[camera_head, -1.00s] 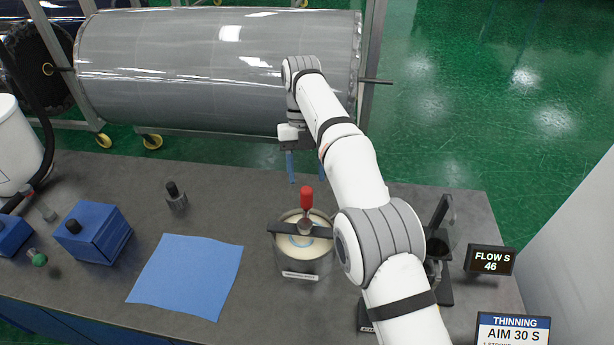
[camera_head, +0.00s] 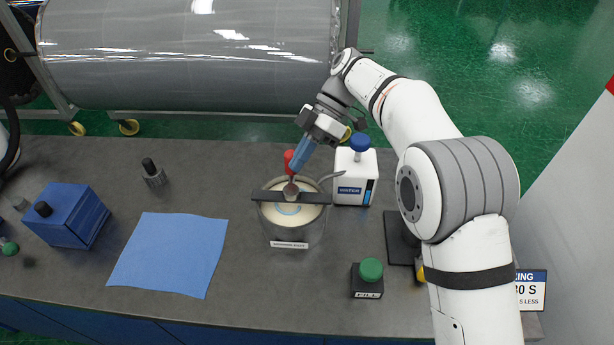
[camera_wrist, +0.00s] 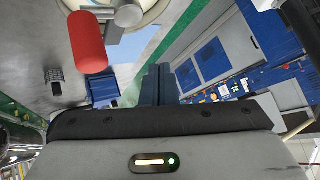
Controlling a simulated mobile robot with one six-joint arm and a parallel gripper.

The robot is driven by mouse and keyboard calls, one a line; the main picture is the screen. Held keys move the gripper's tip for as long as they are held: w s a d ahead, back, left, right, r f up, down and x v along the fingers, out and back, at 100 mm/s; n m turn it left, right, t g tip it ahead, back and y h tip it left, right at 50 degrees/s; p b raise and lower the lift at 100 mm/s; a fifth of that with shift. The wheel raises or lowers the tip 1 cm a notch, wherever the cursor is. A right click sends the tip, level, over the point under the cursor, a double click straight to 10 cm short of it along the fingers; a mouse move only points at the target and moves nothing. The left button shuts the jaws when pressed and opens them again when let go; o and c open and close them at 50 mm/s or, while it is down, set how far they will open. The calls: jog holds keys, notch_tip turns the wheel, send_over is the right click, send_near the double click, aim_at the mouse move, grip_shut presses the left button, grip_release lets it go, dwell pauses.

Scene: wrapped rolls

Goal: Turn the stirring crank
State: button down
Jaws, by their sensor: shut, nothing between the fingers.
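The stirring crank has a red upright knob (camera_head: 289,160) and a grey hub on a dark bar (camera_head: 270,197) across the top of a metal pot (camera_head: 293,226) of cream-coloured liquid. My gripper (camera_head: 297,166) is shut and empty, its blue fingers pointing down and left, close beside the red knob; I cannot tell from the head view whether they touch. In the wrist view, the red knob (camera_wrist: 88,42) is at upper left, and my shut blue fingers (camera_wrist: 157,82) are to its right with a visible gap in the picture.
A blue cloth (camera_head: 170,252) lies at left, with a blue box (camera_head: 72,215) beyond. The bench front middle is clear.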

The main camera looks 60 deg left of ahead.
jog(key=w+d+f+m+g+y+b, duration=0.15)
jog(key=d+m+y+b, duration=0.45)
jog(key=m, duration=1.2)
jog(key=w+d+f+m+g+y+b, duration=0.1)
jog(key=w+d+f+m+y+b, duration=0.15)
jog(key=m+y, duration=1.05)
jog(key=m+t, duration=0.4)
jog(key=m, duration=1.2)
send_near(291, 175)
jog(key=shift+h, duration=0.3)
jog(key=a+r, duration=0.1)
jog(key=a, duration=0.1)
jog(key=a+r, duration=0.1)
jog(key=a, duration=0.1)
jog(key=s+a+r, duration=0.1)
jog(key=a, duration=0.1)
jog(key=shift+a+r+b, duration=0.1)
jog(key=shift+r+b, duration=0.1)
jog(key=shift+b, duration=0.15)
